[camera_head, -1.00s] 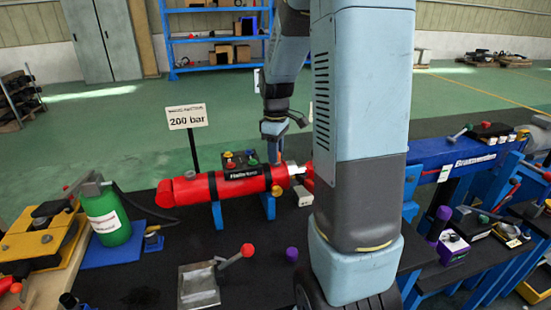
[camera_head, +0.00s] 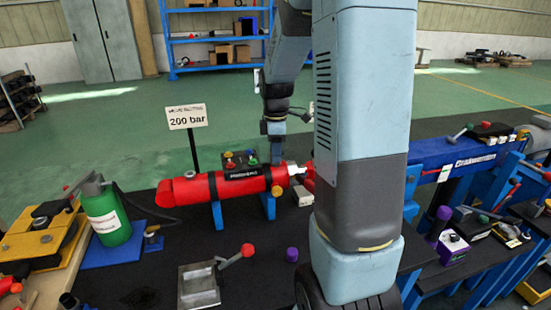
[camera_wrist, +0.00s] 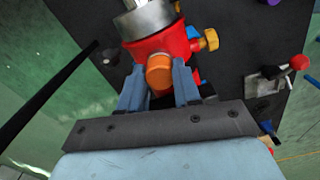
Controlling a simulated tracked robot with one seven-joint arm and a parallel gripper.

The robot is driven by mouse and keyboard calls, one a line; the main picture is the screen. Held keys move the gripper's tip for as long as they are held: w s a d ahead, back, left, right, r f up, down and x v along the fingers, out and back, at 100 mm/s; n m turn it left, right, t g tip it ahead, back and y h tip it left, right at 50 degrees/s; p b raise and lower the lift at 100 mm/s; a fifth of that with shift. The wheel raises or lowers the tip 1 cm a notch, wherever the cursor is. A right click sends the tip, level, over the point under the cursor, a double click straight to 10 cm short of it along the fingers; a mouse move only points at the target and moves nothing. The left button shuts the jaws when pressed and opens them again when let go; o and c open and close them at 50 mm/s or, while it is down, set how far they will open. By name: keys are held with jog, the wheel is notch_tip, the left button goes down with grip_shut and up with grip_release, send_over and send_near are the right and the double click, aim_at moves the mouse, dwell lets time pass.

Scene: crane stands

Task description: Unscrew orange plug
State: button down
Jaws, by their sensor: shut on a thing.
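The orange plug (camera_wrist: 158,68) sticks out of a red fitting (camera_wrist: 172,42) in the wrist view. My gripper (camera_wrist: 160,84) has its two blue-grey fingers on either side of the plug, shut on it. Whether the plug's thread is still engaged is hidden. In the head view, the red cylinder (camera_head: 198,191) lies on blue supports, and my gripper (camera_head: 277,152) comes down behind its right part. The plug is hidden there.
A panel with coloured knobs (camera_head: 240,165) sits on the cylinder. A "200 bar" sign (camera_head: 186,117) stands behind it. A yellow-orange knob (camera_wrist: 208,41) is close to the right finger. A metal plate with a red-knobbed lever (camera_head: 198,286) lies in front.

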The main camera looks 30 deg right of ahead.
jog(key=shift+w+d+r, duration=0.1)
jog(key=shift+w+d, duration=0.05)
jog(key=n, duration=0.3)
jog(key=shift+n, duration=1.1)
jog(key=shift+n, duration=2.5)
jog(key=shift+n, duration=0.6)
jog(key=n, duration=0.4)
